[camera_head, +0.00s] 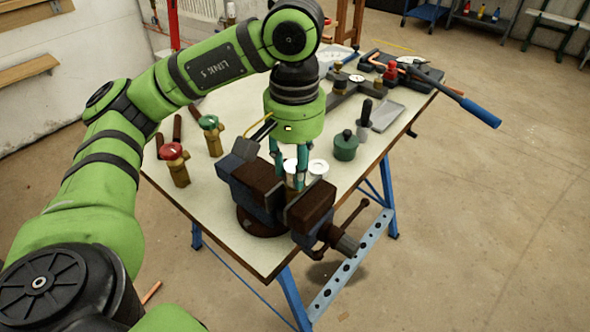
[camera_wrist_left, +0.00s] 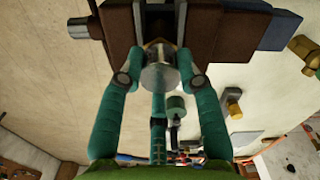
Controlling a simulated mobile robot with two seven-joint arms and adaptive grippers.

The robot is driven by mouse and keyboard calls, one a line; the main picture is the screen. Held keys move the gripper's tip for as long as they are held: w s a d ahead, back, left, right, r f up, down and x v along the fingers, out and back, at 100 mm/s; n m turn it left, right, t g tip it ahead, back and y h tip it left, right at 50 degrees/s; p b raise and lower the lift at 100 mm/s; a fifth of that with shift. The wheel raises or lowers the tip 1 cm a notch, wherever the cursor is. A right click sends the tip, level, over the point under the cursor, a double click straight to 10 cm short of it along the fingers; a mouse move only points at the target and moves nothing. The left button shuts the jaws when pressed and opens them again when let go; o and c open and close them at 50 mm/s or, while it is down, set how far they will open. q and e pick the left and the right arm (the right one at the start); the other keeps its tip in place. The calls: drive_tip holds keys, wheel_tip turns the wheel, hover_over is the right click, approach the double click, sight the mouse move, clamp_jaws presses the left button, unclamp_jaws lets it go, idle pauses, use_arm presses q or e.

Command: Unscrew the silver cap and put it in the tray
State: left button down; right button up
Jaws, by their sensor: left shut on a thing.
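The silver cap (camera_wrist_left: 160,76) shows in the left wrist view, on a brass body (camera_wrist_left: 154,46) clamped in the vise. A flat grey tray (camera_head: 388,116) lies on the right of the bench. My right gripper is out of view.
Valves with a red knob (camera_head: 174,152) and a green knob (camera_head: 208,122) stand left. Pipe fittings and a blue-handled tool (camera_head: 480,112) lie at the far end.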

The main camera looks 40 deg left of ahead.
sight(294, 166)
use_arm(q)
drive_tip(key=n, duration=0.4)
drive_tip(key=shift+n, duration=0.4)
drive_tip(key=n, duration=0.9)
drive_tip(key=shift+p, duration=0.35)
drive_tip(key=n, duration=0.5)
drive_tip(key=shift+n, duration=0.4)
drive_tip(key=shift+r+p, duration=2.45)
drive_tip(key=shift+r, duration=0.15)
